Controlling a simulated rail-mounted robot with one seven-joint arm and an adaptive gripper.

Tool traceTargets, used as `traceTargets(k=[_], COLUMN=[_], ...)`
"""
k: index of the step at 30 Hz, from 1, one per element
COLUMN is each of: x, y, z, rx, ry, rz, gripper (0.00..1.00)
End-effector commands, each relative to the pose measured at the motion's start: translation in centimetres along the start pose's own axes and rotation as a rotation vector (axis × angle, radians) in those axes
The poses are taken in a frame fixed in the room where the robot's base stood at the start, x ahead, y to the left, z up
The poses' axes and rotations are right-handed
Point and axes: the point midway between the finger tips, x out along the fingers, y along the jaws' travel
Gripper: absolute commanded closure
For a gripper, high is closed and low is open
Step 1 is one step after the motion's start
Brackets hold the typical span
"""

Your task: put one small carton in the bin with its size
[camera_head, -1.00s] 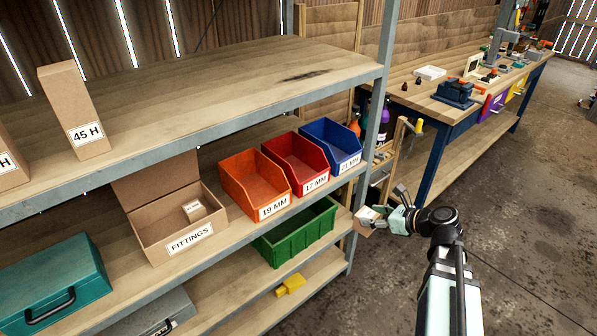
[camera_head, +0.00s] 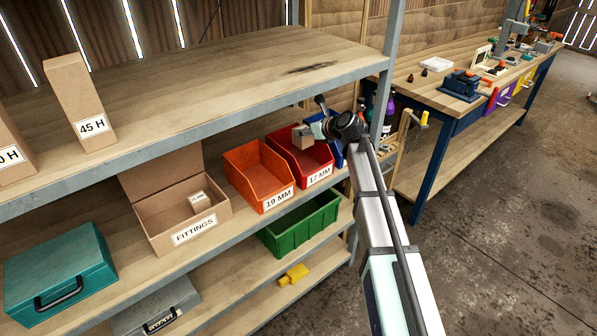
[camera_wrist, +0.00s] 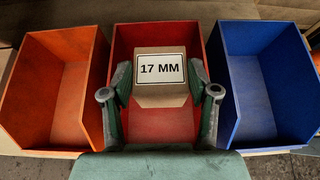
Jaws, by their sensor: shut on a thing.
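My gripper (camera_wrist: 161,100) is shut on a small brown carton (camera_wrist: 161,97) whose white label reads 17 MM. In the wrist view the carton is in front of the red bin (camera_wrist: 157,35), between the two fingers. In the head view the carton (camera_head: 302,137) is over the red bin (camera_head: 296,165), labelled 17 MM. The orange bin (camera_head: 262,180), labelled 19 MM, is to its left. The blue bin (camera_wrist: 256,85) is to its right and mostly hidden by my arm in the head view. The bins I can see into look empty.
An open FITTINGS box (camera_head: 184,222) with another small carton (camera_head: 200,201) stands left of the bins. The upper shelf (camera_head: 240,85) lies above and behind the bins. A green bin (camera_head: 302,225) is on the shelf below. A metal post (camera_head: 386,70) stands at the right.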

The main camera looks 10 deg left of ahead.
Motion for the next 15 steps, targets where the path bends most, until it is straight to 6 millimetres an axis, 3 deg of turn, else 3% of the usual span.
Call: traceTargets(k=[5, 15], x=[1.9, 4.1], y=[0.4, 0.4], z=[-0.7, -5.0], rx=[0.001, 0.002], ry=[0.001, 0.001], rz=[-0.001, -0.001], gripper=[0.80, 0.80])
